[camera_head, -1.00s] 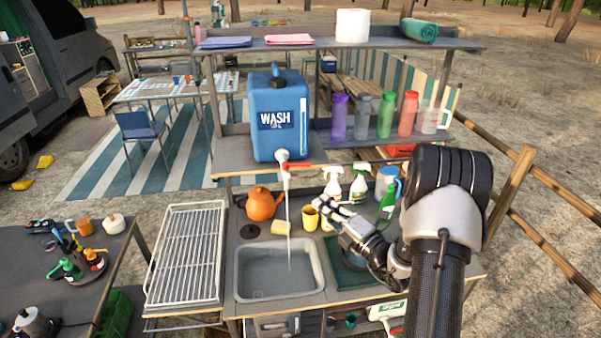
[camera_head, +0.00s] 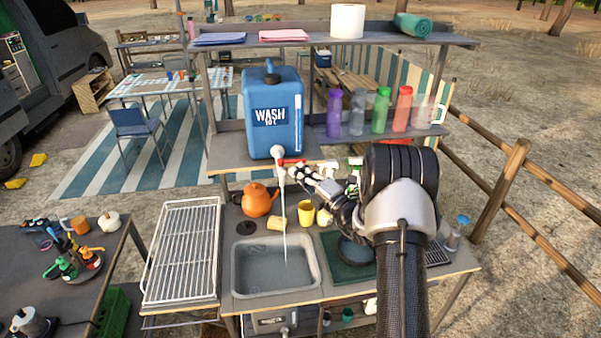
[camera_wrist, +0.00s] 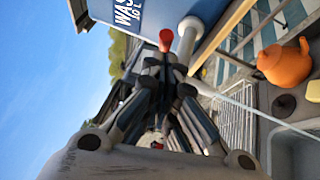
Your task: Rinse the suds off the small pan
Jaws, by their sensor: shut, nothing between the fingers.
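A dark round pan (camera_head: 355,251), which looks like the small pan, lies on the green mat (camera_head: 338,272) right of the sink, partly behind my arm. I cannot make out suds on it. The white tap (camera_head: 278,155) on the blue wash container (camera_head: 272,115) has a red lever (camera_head: 292,161). A thin stream of water (camera_head: 285,225) falls into the grey sink (camera_head: 240,275). My gripper (camera_head: 292,170) is shut and empty, close to the lever. The wrist view shows the red lever (camera_wrist: 166,40) just beyond my fingertips (camera_wrist: 158,62); contact is unclear.
An orange kettle (camera_head: 259,199), a yellow sponge (camera_head: 276,223) and a yellow cup (camera_head: 306,213) stand behind the sink. A white wire rack (camera_head: 182,250) is left of it. Bottles (camera_head: 357,112) line the shelf above. Spray bottles behind my arm are mostly hidden.

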